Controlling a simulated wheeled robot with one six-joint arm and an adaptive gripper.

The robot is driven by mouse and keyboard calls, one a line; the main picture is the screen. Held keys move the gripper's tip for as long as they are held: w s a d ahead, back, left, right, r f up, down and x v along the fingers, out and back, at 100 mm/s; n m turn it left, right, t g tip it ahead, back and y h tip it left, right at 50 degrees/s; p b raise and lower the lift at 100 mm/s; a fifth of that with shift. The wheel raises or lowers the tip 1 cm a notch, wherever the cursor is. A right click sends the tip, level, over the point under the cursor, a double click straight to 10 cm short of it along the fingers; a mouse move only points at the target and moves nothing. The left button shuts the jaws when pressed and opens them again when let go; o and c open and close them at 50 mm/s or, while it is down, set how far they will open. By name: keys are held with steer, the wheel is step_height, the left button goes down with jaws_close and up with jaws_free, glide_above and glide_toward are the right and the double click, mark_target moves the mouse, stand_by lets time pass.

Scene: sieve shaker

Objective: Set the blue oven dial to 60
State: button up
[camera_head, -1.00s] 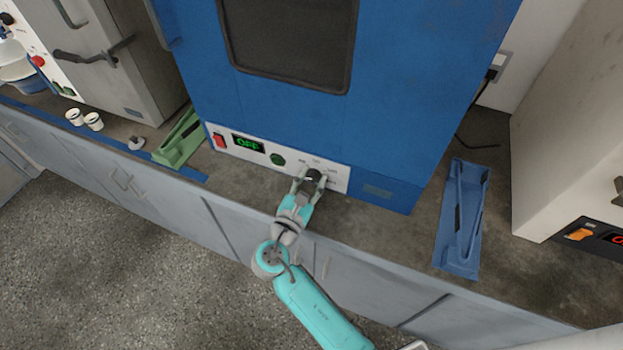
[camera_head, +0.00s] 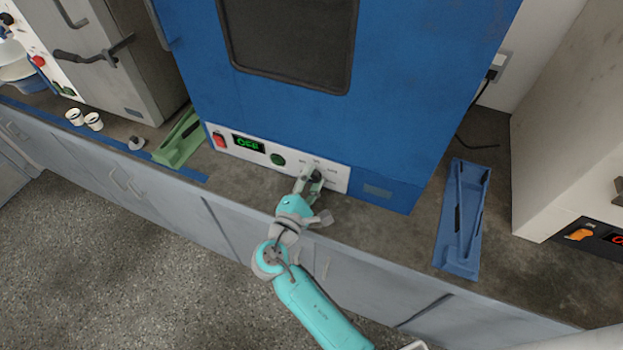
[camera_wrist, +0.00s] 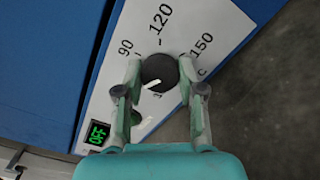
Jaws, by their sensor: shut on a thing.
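The blue oven (camera_head: 290,85) stands on the counter, with a white control panel (camera_head: 232,154) along its lower front. Its round black dial (camera_wrist: 158,72) shows in the wrist view, with 90, 120 and 150 printed around it. The dial's white pointer line aims down-left in that view, away from 120. The 60 mark cannot be seen there. My gripper (camera_head: 311,182) is at the panel, its fingers shut on opposite sides of the dial.
A red switch (camera_head: 220,141) and a green button (camera_head: 278,160) are left of the dial. A green holder (camera_head: 180,140) lies left of the oven and a blue holder (camera_head: 463,220) lies right. The counter edge runs below the dial.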

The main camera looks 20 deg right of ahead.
steer(key=shift+m, duration=0.3)
steer(key=o, duration=1.1)
steer(key=shift+o, duration=0.2)
steer(key=v, duration=1.2)
